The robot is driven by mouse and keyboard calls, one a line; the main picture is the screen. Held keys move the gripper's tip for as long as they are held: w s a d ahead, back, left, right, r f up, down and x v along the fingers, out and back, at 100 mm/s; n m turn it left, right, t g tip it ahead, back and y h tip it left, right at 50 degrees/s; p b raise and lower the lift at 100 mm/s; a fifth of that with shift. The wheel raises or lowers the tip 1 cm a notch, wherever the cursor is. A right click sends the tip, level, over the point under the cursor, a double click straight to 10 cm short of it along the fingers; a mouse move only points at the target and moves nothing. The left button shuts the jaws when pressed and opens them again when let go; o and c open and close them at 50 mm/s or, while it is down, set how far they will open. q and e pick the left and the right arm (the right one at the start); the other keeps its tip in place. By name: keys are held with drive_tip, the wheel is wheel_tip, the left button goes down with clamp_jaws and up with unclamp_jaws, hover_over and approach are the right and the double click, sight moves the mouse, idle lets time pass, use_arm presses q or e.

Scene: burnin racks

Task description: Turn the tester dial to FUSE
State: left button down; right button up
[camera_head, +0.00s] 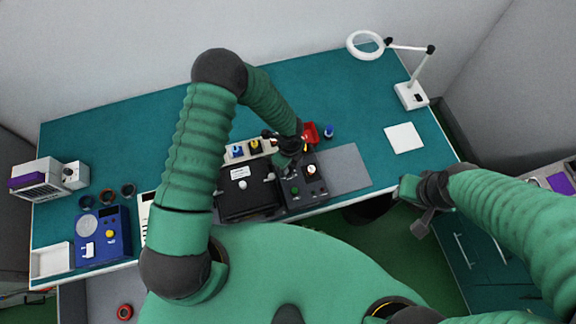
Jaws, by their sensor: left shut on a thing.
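A black tester box (319,187) with small knobs and coloured buttons sits near the front edge of the teal bench. A light round knob (311,170) shows on its top face. My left gripper (287,166) points down at the box's back-left part and is shut on a small part there, which looks like the dial. The gripper hides most of that dial, and its markings are too small to read. My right gripper (412,207) hangs off the bench's front right, away from the tester; its fingers are unclear.
A black case (247,200) stands directly left of the tester, and a grey mat (347,168) lies right of it. A red bin (310,132) is behind. A blue device (104,238) with a yellow knob stands far left. A ring lamp (411,95) stands back right.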

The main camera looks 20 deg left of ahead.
use_arm(q)
drive_tip(key=n+b, duration=0.2)
drive_tip(key=n, duration=0.3)
drive_tip(key=shift+w+b, duration=0.1)
drive_tip(key=shift+b, duration=0.2)
drive_tip(key=n+b, duration=0.1)
drive_tip(key=n, duration=0.3)
drive_tip(key=shift+r+n+b, duration=0.1)
drive_tip(key=shift+n+b, duration=0.4)
drive_tip(key=shift+n, duration=0.3)
drive_tip(key=c, duration=1.3)
unclamp_jaws()
drive_tip(key=shift+c, duration=0.2)
drive_tip(key=shift+o, duration=1)
drive_tip(key=shift+r+h, duration=0.1)
drive_tip(key=shift+h, duration=0.2)
